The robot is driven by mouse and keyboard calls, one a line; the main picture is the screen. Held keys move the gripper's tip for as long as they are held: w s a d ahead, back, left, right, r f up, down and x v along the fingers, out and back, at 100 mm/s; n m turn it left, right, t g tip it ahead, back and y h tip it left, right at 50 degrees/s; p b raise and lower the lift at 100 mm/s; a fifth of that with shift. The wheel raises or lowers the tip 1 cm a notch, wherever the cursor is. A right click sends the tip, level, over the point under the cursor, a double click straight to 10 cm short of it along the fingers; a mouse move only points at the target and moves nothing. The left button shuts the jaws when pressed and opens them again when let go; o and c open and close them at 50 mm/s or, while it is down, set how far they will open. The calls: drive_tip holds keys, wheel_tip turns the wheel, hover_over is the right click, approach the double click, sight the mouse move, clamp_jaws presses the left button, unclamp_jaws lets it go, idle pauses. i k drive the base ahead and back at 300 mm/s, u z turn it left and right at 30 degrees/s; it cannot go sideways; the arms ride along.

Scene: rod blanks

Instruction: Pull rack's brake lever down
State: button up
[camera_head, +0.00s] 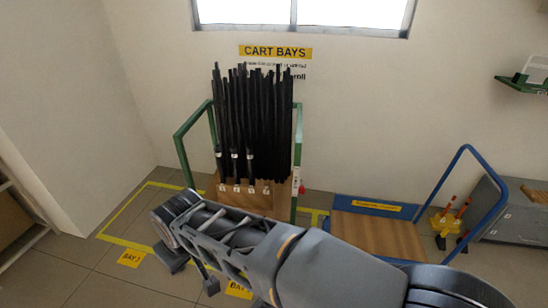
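The rack (186,134) is a green-framed cart with a wooden box (246,199) full of upright black rods (255,120). It stands against the back wall. A small red piece (301,188) shows at the rack's right side, low down by the green post. It may be the brake lever, but it is too small to tell its position. My arm crosses in front of the rack's lower part and hides its base. My gripper (191,272) is in front of the rack at lower left, over the floor. Its two dark fingers look apart with nothing between them.
A blue-handled flat cart (378,233) stands to the right. Beyond it are a yellow holder with orange-handled tools (447,222) and a grey case (515,212). Yellow floor lines (127,210) mark the bays. The floor at left is clear. A shelf edge (25,240) is far left.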

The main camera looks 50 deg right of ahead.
sight(301, 190)
drive_tip(key=z, duration=0.75)
drive_tip(key=k, duration=0.3)
drive_tip(key=z, duration=1.35)
drive_tip(key=k, duration=0.8)
drive_tip(key=u, duration=0.5)
drive_tip(key=i, duration=1.5)
drive_tip(key=u, duration=0.25)
